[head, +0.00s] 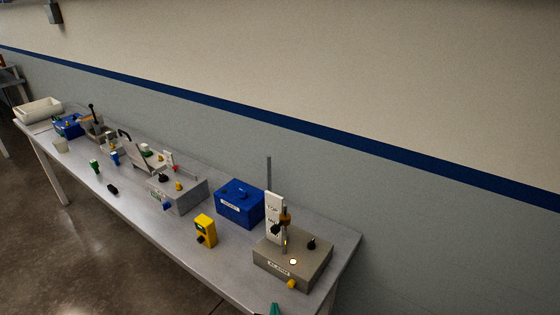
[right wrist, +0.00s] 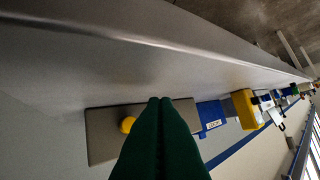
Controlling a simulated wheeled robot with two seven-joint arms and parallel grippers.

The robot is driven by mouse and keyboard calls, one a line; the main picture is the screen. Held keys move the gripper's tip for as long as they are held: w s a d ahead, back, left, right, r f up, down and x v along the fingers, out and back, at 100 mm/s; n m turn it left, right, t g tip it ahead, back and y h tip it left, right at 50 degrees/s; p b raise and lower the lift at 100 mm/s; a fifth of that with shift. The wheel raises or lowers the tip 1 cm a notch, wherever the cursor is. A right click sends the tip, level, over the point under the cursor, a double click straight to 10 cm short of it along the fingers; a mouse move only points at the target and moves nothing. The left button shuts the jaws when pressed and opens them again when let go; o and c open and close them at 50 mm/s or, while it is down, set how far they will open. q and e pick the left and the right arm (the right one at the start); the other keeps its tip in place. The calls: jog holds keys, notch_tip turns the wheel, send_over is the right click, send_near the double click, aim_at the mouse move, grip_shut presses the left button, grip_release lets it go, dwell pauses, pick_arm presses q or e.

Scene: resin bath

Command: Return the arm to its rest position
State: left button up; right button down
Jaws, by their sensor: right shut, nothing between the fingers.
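My right gripper (head: 275,309) shows only as a green tip at the bottom edge of the head view, by the near edge of the bench in front of the grey box. In the right wrist view its two green fingers (right wrist: 160,101) are pressed together with nothing between them. They overlap a grey box with a yellow knob (right wrist: 127,125) in that picture; the gap between them cannot be judged. My left gripper is in neither view.
The long grey bench (head: 180,240) runs along the wall. At its right end stand the grey box (head: 312,265) with a post, a blue box (head: 236,206) and a yellow device (head: 205,230). Several smaller items and a white tray (head: 38,110) stand farther left.

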jog(key=s+d+m, duration=0.1)
jog(key=m, duration=0.2)
jog(key=s+d+m+g+h, duration=0.1)
jog(key=s+d+m, duration=0.1)
jog(key=s+d+m+g, duration=0.1)
jog(key=d+m, duration=0.1)
jog(key=m, duration=0.1)
jog(key=shift+s+d+m, duration=0.15)
jog(key=shift+s+m, duration=0.15)
jog(key=s+d+r+m+g, duration=0.3)
jog(key=s+d+r+m, duration=0.1)
jog(key=s+d+m, duration=0.55)
jog(key=s+d+r+m+g, duration=0.4)
jog(key=s+d+m, duration=0.2)
jog(key=s+m, duration=0.6)
notch_tip(320, 180, down, 32)
jog(key=s+m+g+b, duration=0.1)
jog(key=s+b, duration=0.1)
jog(key=b, duration=0.2)
jog(key=s+d+f+g+b, duration=0.1)
jog(key=s+d+f+b, duration=0.1)
jog(key=s+f, duration=1.3)
notch_tip(320, 180, down, 2)
jog(key=shift+d+y+b, duration=0.3)
jog(key=shift+d+b, duration=0.1)
jog(key=shift+d, duration=0.1)
